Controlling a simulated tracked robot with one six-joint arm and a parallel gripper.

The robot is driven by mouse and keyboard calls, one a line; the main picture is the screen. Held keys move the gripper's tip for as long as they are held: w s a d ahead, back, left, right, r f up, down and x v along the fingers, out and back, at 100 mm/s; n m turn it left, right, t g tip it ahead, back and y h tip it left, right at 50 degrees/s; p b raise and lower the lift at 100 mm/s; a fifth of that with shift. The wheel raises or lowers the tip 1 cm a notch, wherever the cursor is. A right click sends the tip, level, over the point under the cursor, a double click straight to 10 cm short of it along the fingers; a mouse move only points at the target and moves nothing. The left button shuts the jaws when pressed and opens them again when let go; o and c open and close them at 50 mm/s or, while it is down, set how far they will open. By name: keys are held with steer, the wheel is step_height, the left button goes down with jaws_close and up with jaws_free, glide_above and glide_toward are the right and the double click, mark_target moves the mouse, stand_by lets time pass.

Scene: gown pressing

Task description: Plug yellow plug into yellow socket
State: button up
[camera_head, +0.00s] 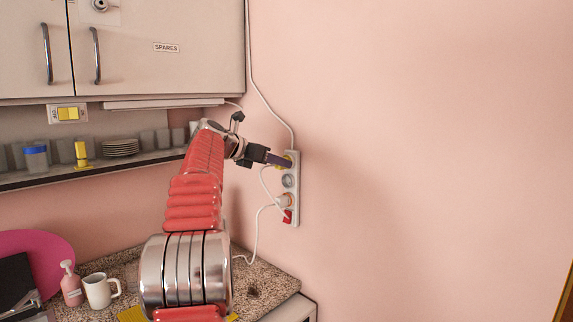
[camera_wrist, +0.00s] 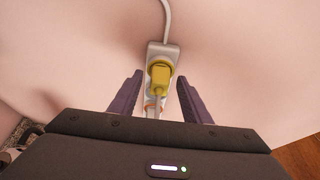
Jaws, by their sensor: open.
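The yellow plug (camera_wrist: 160,76) sits at the yellow socket (camera_wrist: 160,64), the top one on the white socket strip (camera_head: 295,205) on the pink wall. It looks seated in the socket, though its depth is hard to judge. A white cord runs down from it. My gripper (camera_wrist: 152,92) is open, its dark fingers apart on either side of the plug with visible gaps. In the head view my gripper (camera_head: 281,162) is at the top of the strip and hides most of the plug and socket.
Below on the strip are a grey empty socket (camera_head: 288,181), a pale plug (camera_head: 284,200) and a red switch (camera_head: 287,216). A white cable (camera_head: 265,90) runs up the wall. The granite counter holds a mug (camera_head: 98,291) and a pink bottle (camera_head: 70,286). The wall at right is clear.

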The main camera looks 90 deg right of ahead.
steer(key=v, duration=1.4)
steer(key=shift+d+m, duration=0.15)
steer(key=shift+m, duration=0.15)
stand_by(0.6)
